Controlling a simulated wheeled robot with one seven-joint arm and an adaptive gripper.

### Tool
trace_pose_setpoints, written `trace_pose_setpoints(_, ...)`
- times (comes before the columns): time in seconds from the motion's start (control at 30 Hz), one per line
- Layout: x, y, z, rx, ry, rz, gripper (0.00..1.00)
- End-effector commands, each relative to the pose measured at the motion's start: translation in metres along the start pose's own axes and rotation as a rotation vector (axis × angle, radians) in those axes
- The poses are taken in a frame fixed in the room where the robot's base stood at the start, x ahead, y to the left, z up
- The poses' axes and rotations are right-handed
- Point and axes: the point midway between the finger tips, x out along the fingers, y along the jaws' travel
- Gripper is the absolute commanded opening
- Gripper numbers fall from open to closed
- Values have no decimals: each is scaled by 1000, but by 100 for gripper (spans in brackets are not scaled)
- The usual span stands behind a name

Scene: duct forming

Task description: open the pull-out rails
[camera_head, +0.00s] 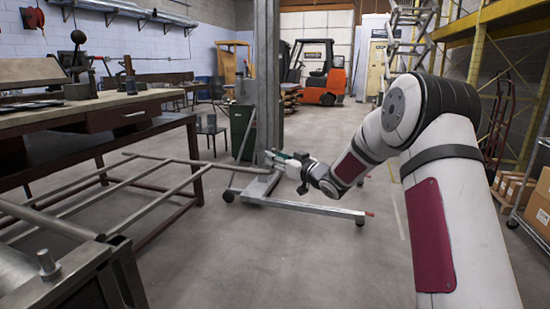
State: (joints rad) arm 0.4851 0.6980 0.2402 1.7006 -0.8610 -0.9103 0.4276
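The pull-out rails (172,203) are a grey tubular frame with several bars, reaching from a metal machine (75,278) at the lower left toward the middle of the picture. One long tube runs to the right and ends close to my gripper (271,160). My arm comes in from the right, and my gripper points left at this tube's far end. The fingertips are small here and overlap the tube end and the stand behind it. I cannot tell whether they touch the tube or how far apart they are.
A wheeled metal stand (310,207) with a tall post is just behind my gripper. A workbench (95,112) with a drawer stands at the left. An orange forklift (322,75) is far back. Shelving with boxes (540,210) is at the right. The front middle floor is clear.

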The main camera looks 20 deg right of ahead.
Motion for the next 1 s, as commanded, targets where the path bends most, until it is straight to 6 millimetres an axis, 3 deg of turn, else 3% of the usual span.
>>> trace_pose_setpoints(0.3,-65,2,0,0,-1,3,35)
trace_pose_setpoints(0.5,-93,2,0,-1,0,3,35)
trace_pose_setpoints(1.0,-103,1,0,0,1,2,35)
